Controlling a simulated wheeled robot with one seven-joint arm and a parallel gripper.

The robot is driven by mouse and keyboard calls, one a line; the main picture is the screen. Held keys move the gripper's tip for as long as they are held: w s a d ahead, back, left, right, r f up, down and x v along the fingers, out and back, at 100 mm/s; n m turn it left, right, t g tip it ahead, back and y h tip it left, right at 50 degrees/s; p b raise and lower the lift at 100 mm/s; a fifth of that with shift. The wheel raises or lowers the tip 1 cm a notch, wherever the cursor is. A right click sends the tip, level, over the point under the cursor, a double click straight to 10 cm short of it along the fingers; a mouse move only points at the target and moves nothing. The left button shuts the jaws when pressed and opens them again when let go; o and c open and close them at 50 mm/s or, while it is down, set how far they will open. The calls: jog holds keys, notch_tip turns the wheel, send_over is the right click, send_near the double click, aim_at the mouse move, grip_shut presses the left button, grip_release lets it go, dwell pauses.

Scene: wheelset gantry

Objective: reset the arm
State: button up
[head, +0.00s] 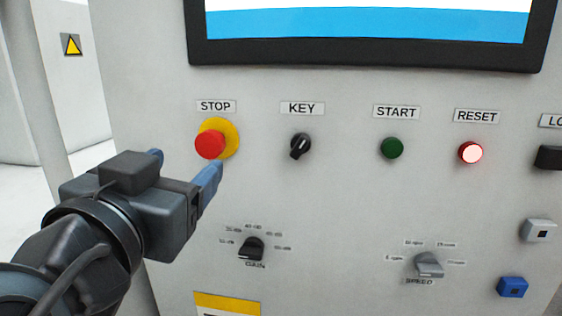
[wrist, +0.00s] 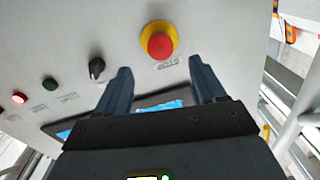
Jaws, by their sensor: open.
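My gripper (head: 184,172) is at the lower left of the head view, in front of the control panel (head: 330,200). Its blue fingers are apart with nothing between them; they also show in the wrist view (wrist: 160,88). The red STOP button (head: 209,145) on its yellow collar lies just beyond the fingers. It also shows in the wrist view (wrist: 160,45), above the gap between the fingertips. I cannot tell whether the fingers touch the panel. The RESET button (head: 470,153) glows red at the right; the wrist view shows it at far left (wrist: 19,98).
Between STOP and RESET are the black KEY switch (head: 300,146) and the green START button (head: 392,148). Below are a black rotary knob (head: 252,249) and a grey SPEED knob (head: 429,265). A blue switch (head: 512,287) sits lower right. A framed screen (head: 365,62) is above.

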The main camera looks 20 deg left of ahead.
jog(key=w+d+f+n+g+p, duration=0.15)
jog(key=d+f+n, duration=0.25)
jog(key=d+f, duration=1.5)
jog(key=s+d+f, duration=0.4)
jog(key=d+f, duration=0.3)
jog(key=d, duration=0.1)
jog(key=s+d+f+m+g+h+p, duration=0.1)
jog(key=s+d+f+m, duration=0.15)
jog(key=s+d, duration=0.85)
jog(key=s+d+r+m+h, duration=0.1)
jog(key=s+d+r+h, duration=0.1)
jog(key=s+d, duration=0.2)
jog(key=s+d+r+m+h+p, duration=0.1)
jog(key=s+d+r+m+h, duration=0.1)
jog(key=s, duration=0.8)
jog(key=shift+s+d+r, duration=0.15)
jog(key=shift+d+r, duration=0.5)
jog(key=shift+d, duration=0.25)
dwell(0.3)
